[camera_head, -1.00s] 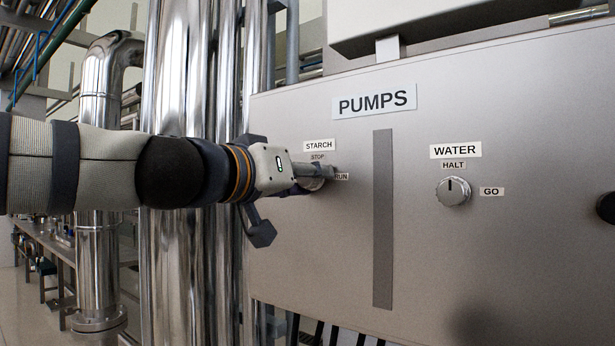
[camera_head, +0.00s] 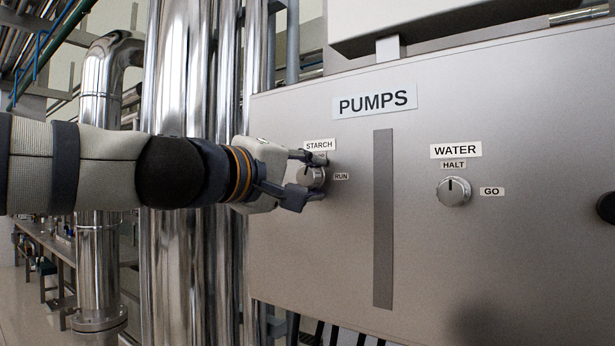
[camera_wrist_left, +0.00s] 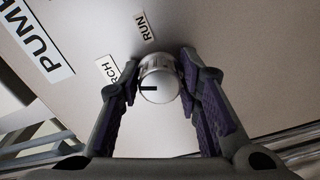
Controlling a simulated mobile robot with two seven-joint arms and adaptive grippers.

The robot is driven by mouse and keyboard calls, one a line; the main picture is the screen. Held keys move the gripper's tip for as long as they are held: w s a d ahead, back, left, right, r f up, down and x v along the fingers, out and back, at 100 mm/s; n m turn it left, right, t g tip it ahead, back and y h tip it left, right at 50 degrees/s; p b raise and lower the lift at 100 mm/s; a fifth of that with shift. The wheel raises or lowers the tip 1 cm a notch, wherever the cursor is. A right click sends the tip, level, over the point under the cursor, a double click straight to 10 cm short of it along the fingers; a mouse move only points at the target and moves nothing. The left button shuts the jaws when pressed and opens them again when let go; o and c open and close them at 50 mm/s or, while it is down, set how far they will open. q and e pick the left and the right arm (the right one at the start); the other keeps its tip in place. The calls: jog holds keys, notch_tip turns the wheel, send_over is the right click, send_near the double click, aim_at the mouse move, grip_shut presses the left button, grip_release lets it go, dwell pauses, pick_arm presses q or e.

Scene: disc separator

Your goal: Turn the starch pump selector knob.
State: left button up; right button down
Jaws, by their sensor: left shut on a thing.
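The starch pump selector knob (camera_head: 311,178) is a round silver knob on the grey panel, below the STARCH label (camera_head: 318,145) and left of the RUN label (camera_head: 341,176). My left gripper (camera_head: 309,180) is shut on it, one finger above and one below. In the left wrist view the knob (camera_wrist_left: 160,80) sits between the two fingers (camera_wrist_left: 158,85). Its black mark points left there, toward the STARCH label side and away from RUN (camera_wrist_left: 146,25). The STOP label is mostly hidden by the upper finger. My right gripper is not in view.
The panel carries a PUMPS label (camera_head: 374,101), a vertical grey strip (camera_head: 382,220) and a WATER knob (camera_head: 453,191) with its mark up at HALT. A dark round part (camera_head: 606,207) is cut by the right edge. Shiny vertical pipes (camera_head: 180,270) stand left of the panel.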

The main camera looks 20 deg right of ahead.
pick_arm(q)
jog(key=shift+n, duration=1.9)
jog(key=o, duration=1.1)
jog(key=shift+o, duration=0.2)
jog(key=v, duration=1.2)
